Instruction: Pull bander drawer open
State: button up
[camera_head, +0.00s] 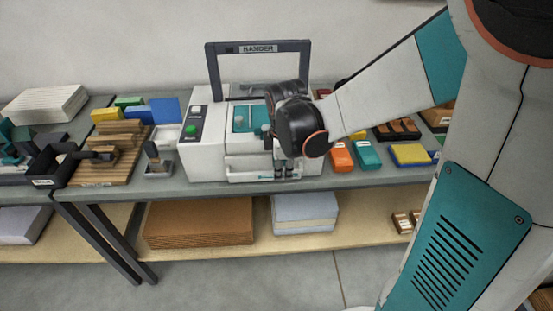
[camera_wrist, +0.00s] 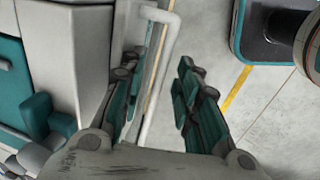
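The bander (camera_head: 207,158) is a white box-shaped machine on the table, with a dark upright frame labelled BANDER. Its drawer (camera_head: 245,174) is the low white front with a small label and looks closed. My gripper (camera_head: 284,171) points down at the right part of the drawer front. In the wrist view my gripper (camera_wrist: 159,78) is open, with teal-padded fingers apart. The white drawer handle (camera_wrist: 151,105) runs between the fingers, nearer the left one, with a gap to the right one. I cannot tell whether the left finger touches it. My wrist hides part of the machine.
The shelf below holds brown sheets (camera_head: 198,222) and a pale stack (camera_head: 305,212). Floor before the table is clear.

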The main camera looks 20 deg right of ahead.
grip_shut()
jog(key=s+a+p, duration=0.1)
jog(key=s+a, duration=0.1)
jog(key=s, duration=0.6)
jog(key=s+a+p, duration=0.2)
jog(key=s+a, duration=0.1)
jog(key=s, duration=0.4)
jog(key=shift+s, duration=0.4)
grip_release()
notch_tip(320, 180, up, 12)
jog(key=s, duration=0.2)
jog(key=shift+a, duration=0.4)
